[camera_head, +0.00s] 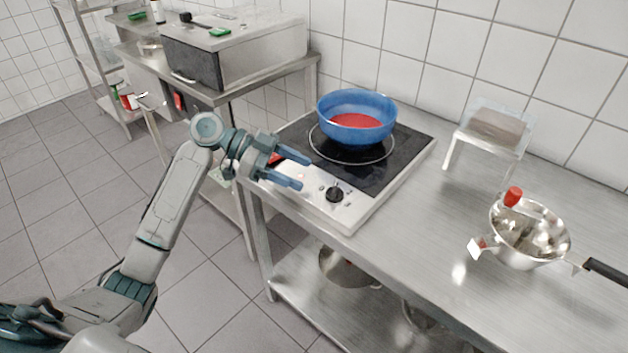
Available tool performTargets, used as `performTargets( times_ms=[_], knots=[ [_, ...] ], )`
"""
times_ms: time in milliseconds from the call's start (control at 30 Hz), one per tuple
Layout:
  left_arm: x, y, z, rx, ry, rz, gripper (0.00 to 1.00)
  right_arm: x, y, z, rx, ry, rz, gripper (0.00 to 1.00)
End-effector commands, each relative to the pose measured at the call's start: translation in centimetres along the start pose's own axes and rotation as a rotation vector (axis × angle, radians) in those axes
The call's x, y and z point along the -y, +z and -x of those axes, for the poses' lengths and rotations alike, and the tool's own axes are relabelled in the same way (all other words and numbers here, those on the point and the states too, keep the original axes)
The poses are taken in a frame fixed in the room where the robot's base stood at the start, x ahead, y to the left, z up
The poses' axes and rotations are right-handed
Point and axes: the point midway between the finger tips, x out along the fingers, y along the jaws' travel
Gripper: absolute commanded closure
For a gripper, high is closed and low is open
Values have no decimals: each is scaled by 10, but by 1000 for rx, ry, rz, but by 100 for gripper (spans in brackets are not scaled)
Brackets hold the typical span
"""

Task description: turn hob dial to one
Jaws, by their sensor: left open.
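The hob (404,163) is a black glass plate in a white and steel body on the metal counter. Its round black dial (334,194) sits on the light front panel. My left gripper (304,171) is open, with two blue fingers pointing right over the left part of the front panel. It is to the left of the dial and appears apart from it. No object is between the fingers. The number that the dial points to is too small to read. My right gripper is not in view.
A blue pot (357,117) with red contents stands on the hob. A steel bowl (529,236), a red-capped item (513,196) and a clear-topped stand (494,130) are to the right. A steel box appliance (232,50) stands at back left. The counter right of the hob is partly clear.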

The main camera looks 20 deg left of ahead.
Motion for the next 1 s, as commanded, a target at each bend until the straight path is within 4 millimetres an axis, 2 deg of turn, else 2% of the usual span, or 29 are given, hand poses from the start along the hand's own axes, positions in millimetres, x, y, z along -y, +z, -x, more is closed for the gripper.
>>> performTargets(
  times_ms=[100,300,1000],
  knots=[
    [0,2,18,3,-1,0,40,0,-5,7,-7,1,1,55],
    [0,0,33,1,0,1,40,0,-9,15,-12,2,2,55],
    [0,0,36,0,1,1,40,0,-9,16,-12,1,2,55]
  ],
)
